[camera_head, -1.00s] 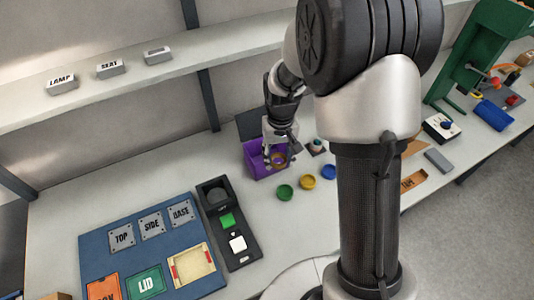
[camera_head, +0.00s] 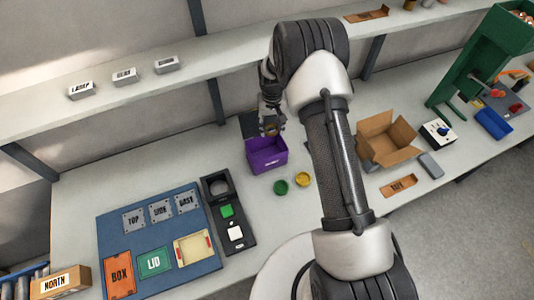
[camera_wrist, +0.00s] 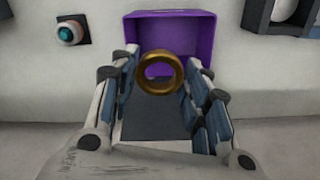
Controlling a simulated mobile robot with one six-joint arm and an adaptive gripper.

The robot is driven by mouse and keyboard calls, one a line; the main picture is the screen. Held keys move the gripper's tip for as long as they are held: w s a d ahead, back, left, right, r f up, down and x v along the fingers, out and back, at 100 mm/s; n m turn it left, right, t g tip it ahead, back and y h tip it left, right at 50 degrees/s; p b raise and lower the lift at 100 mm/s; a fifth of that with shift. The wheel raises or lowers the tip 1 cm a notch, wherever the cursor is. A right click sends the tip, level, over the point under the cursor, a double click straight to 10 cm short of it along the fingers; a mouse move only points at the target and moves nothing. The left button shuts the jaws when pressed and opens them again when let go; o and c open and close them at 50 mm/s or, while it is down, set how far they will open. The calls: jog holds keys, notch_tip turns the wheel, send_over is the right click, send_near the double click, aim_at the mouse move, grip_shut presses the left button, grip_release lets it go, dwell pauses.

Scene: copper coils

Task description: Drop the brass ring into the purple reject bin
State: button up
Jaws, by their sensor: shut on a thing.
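The brass ring (camera_wrist: 180,78) is held between the fingertips of my gripper (camera_wrist: 160,73) in the wrist view. In the head view my gripper (camera_head: 271,122) points down with the ring (camera_head: 271,130) at its tip, by the back edge of the purple reject bin (camera_head: 268,163). The purple bin (camera_wrist: 205,42) is open-topped and stands behind the ring in the wrist view. The ring overlaps the bin's wall there; its exact height above the rim cannot be told. Part of the bin's inside is hidden.
An open cardboard box (camera_head: 372,154) stands farther right. A shelf (camera_head: 230,59) runs behind.

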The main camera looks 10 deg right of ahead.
jog(key=shift+f+b, duration=0.6)
jog(key=shift+f, duration=1.45)
jog(key=o, duration=1.2)
jog(key=shift+o, duration=0.2)
jog(key=shift+r, duration=0.1)
notch_tip(320, 180, up, 12)
